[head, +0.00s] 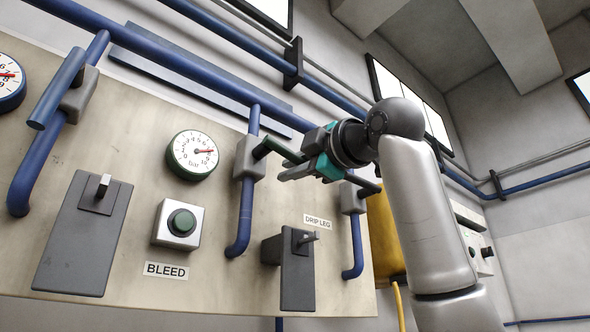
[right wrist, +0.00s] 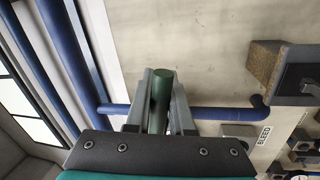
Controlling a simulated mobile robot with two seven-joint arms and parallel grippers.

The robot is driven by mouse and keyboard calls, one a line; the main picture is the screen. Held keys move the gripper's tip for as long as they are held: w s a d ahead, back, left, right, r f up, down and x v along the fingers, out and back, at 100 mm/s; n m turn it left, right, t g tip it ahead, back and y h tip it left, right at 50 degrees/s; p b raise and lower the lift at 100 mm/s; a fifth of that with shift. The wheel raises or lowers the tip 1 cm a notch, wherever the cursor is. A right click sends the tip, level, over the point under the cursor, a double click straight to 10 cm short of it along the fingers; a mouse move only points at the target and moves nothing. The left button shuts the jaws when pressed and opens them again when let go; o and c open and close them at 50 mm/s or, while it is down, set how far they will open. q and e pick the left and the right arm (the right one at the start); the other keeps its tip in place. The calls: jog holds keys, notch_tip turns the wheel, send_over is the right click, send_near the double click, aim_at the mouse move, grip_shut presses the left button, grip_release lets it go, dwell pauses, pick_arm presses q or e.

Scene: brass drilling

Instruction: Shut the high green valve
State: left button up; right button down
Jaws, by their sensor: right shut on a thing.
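The green valve is a grey body (head: 249,157) on a vertical blue pipe, with a dark green handle (head: 267,147) reaching right from it in the head view. In the right wrist view the green handle (right wrist: 161,88) stands between the fingers, its round end showing. My right gripper (head: 288,165) is shut on this handle, and it also shows in the right wrist view (right wrist: 163,95). The fingers hide part of the handle. My left gripper is not in view.
A green-rimmed gauge (head: 193,155) is left of the valve. A blue-handled valve (head: 60,88) is at far left and another grey valve body (head: 352,198) right of the gripper. A grey switch box (head: 297,275) sticks out below. Blue pipes (head: 200,67) cross above.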

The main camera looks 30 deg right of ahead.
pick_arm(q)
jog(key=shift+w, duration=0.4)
pick_arm(e)
jog(key=shift+r+n+y, duration=0.25)
jog(key=shift+r+n, duration=0.1)
jog(key=shift+n, duration=0.4)
jog(key=shift+r+n+y, duration=0.25)
jog(key=shift+r+n, duration=0.1)
jog(key=shift+n, duration=0.4)
jog(key=shift+s, duration=0.1)
jog(key=c, duration=0.8)
grip_release()
jog(key=shift+a, duration=0.1)
jog(key=shift+s+f, duration=0.1)
jog(key=shift+s, duration=0.15)
pick_arm(q)
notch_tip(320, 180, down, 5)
jog(key=b, duration=0.5)
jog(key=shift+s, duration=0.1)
pick_arm(e)
jog(key=v, duration=1.4)
jog(key=shift+s, duration=0.35)
